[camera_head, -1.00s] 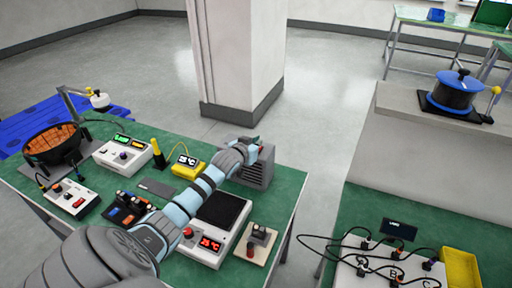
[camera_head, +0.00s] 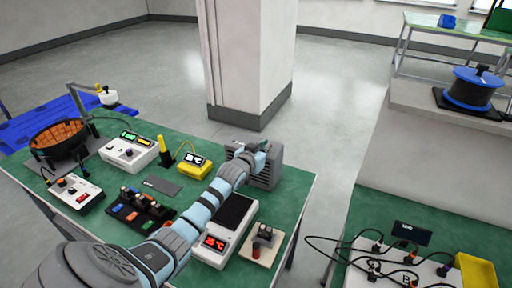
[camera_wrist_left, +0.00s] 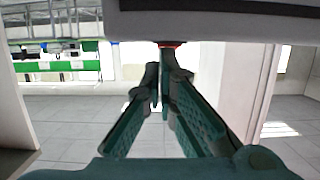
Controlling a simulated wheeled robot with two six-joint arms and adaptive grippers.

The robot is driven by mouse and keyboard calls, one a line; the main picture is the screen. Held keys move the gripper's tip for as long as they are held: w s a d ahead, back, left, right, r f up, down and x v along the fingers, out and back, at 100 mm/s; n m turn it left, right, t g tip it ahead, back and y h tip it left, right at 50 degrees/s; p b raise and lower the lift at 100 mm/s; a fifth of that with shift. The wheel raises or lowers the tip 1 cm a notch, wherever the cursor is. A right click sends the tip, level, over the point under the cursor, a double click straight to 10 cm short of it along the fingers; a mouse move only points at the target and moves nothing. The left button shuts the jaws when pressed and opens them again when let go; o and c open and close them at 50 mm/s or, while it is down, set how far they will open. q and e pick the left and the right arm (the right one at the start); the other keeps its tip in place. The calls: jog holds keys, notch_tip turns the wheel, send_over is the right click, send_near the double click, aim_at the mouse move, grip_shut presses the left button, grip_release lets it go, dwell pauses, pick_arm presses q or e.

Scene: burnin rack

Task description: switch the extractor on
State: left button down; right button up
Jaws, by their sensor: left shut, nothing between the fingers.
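The extractor, a grey box with a slatted front (camera_head: 266,174), stands at the back right corner of the green bench. My left arm reaches across the bench, and my left gripper (camera_head: 247,156) is at the extractor's upper left, overlapping it in the head view. Its fingertips are hard to make out there. In the left wrist view the left gripper's green fingers (camera_wrist_left: 164,78) converge and are shut and empty. A pale grey body with a small red part (camera_wrist_left: 168,44) hangs over the fingertips. I cannot tell whether they touch it. No switch position is readable. My right gripper is out of view.
A pillar (camera_head: 250,60) stands behind. Another bench with cables is at right.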

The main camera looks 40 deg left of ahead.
pick_arm(q)
jog(key=r+p+v, duration=0.2)
jog(key=p+v, duration=0.3)
jog(key=v, duration=0.6)
jog(key=shift+r, duration=0.15)
jog(key=shift+a, duration=0.15)
